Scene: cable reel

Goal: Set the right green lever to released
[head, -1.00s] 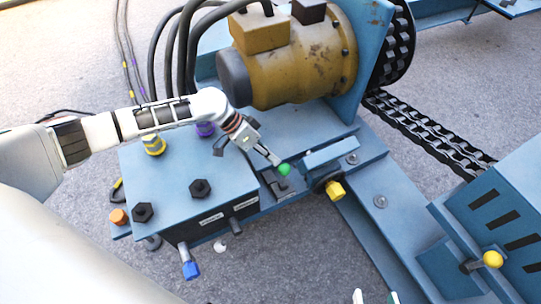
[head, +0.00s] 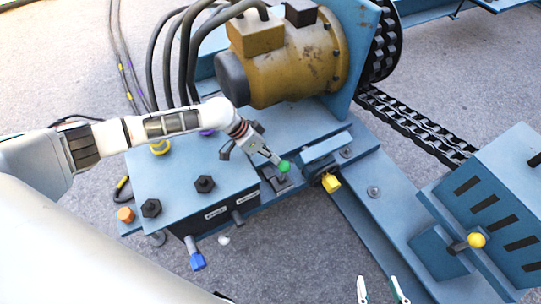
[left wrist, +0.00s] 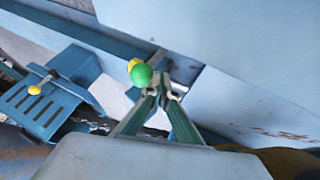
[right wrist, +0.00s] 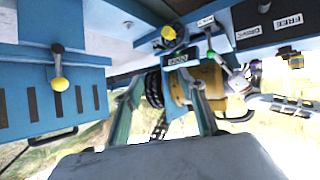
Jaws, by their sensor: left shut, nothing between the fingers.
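The green lever knob (head: 284,166) stands on a small dark bracket beside the blue box, in front of the motor. My left gripper (head: 277,160) is shut with its fingertips right at the knob, nothing between them. In the left wrist view the green knob (left wrist: 141,76) is just left of the closed fingertips (left wrist: 163,82); whether they touch I cannot tell. A green part of a lever also shows small in the right wrist view (right wrist: 210,56). My right gripper (head: 381,291) is open and empty at the bottom of the head view, away from the lever.
A yellow knob (head: 331,183) sits just right of the green lever. Another yellow-knobbed lever (head: 477,240) is on the slotted blue panel at the right. The blue box (head: 180,185) has a blue knob (head: 197,262). The brown motor (head: 290,60) and black cables stand behind.

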